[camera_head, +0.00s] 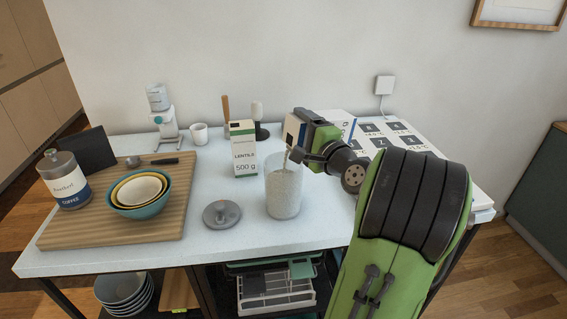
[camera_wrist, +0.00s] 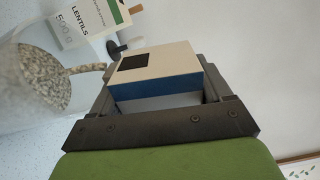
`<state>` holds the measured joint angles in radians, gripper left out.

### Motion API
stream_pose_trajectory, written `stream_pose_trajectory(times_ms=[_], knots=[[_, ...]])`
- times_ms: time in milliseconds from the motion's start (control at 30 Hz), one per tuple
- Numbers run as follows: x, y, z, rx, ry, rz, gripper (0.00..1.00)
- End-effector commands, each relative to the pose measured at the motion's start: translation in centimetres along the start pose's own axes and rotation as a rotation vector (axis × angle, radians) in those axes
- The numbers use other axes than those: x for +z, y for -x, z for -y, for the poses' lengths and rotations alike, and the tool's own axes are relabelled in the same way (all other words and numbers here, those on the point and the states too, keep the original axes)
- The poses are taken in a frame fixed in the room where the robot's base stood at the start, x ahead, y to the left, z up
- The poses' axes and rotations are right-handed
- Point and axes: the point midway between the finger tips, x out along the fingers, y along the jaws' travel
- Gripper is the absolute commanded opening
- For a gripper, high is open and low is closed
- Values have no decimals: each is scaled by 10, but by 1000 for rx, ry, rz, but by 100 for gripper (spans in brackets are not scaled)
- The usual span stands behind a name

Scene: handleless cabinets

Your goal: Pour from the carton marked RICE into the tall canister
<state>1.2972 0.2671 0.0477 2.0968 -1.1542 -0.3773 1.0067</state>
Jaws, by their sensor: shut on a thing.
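My gripper (camera_head: 316,138) is shut on a white carton with a blue band (camera_head: 340,119), held tilted above and right of the tall canister. In the wrist view the carton (camera_wrist: 155,62) sits between the fingers (camera_wrist: 162,88); I cannot read a RICE mark on it. The tall clear canister (camera_head: 284,192) stands open and upright on the table. A thin stream of grain (camera_head: 287,158) falls from the carton's left end into it. The wrist view shows speckled grain inside the canister (camera_wrist: 18,120); its exact level is hard to judge.
A carton marked LENTILS (camera_head: 244,152) stands behind the canister. A grey lid (camera_head: 221,213) lies to its left. A white mug (camera_head: 199,133) stands farther back.

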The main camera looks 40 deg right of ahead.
Motion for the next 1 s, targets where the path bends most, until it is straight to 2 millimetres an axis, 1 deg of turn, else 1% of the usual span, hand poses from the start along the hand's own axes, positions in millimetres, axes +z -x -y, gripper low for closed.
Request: stream_pose_trajectory(times_ms=[1000], knots=[[4, 0, 2, -2, 70, 1, 2]])
